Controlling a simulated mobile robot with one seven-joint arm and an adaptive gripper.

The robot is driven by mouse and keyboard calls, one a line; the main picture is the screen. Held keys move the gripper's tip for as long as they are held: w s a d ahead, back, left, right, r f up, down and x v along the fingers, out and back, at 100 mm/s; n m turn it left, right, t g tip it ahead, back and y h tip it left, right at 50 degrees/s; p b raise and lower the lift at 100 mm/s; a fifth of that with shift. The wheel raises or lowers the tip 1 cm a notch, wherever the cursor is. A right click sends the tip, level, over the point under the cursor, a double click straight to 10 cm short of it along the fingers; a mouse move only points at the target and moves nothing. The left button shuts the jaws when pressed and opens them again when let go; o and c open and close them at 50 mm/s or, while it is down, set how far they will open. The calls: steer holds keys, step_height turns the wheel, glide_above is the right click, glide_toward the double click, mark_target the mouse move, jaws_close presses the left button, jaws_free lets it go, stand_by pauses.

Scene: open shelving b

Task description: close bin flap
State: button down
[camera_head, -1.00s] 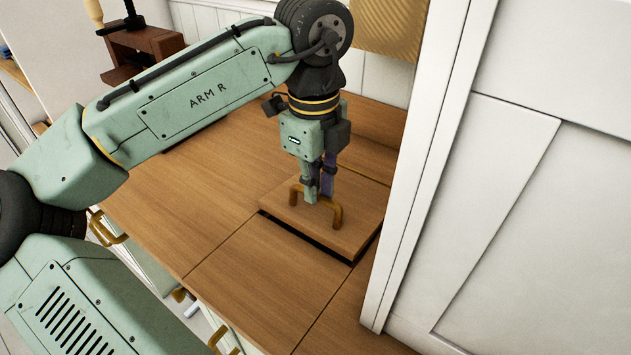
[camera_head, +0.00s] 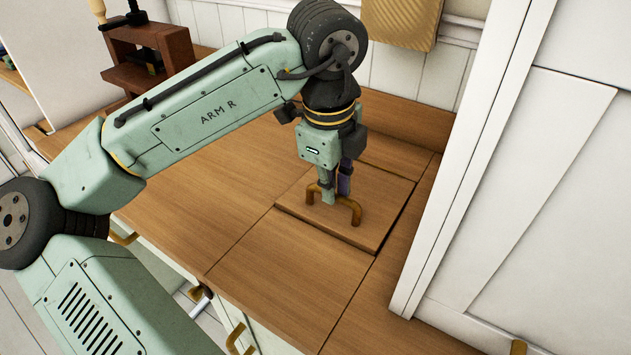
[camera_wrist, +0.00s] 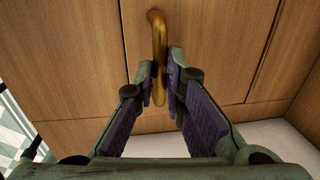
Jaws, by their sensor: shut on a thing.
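The bin flap (camera_head: 384,202) is a square wooden panel in the wooden counter, with a brass bar handle (camera_head: 354,210) on top. It lies almost level with the counter, with a thin dark line along its edges. My gripper (camera_head: 335,194) points down over the flap and is shut on the handle. In the wrist view the handle (camera_wrist: 158,30) runs between the two purple-padded fingers of my gripper (camera_wrist: 162,82). The fingers hide part of the handle in the head view.
A white cabinet panel (camera_head: 500,190) stands close on the right. A brown wooden press (camera_head: 150,55) stands at the back left, and a yellowish board (camera_head: 400,20) hangs on the back wall. The counter (camera_head: 270,270) in front of the flap is clear.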

steer(key=shift+s+a+f+b, duration=0.15)
steer(key=shift+f+b, duration=0.15)
steer(key=shift+f, duration=0.35)
steer(key=shift+s+f+t, duration=0.1)
steer(key=shift+t, duration=0.2)
steer(key=c, duration=1.8)
jaws_free()
steer(key=shift+f, duration=0.15)
steer(key=shift+o, duration=0.7)
steer(key=shift+r, duration=0.2)
step_height(320, 180, up, 12)
steer(key=s+a, duration=0.1)
steer(key=s, duration=0.1)
steer(key=shift+a+f, duration=0.2)
steer(key=shift+a, duration=0.05)
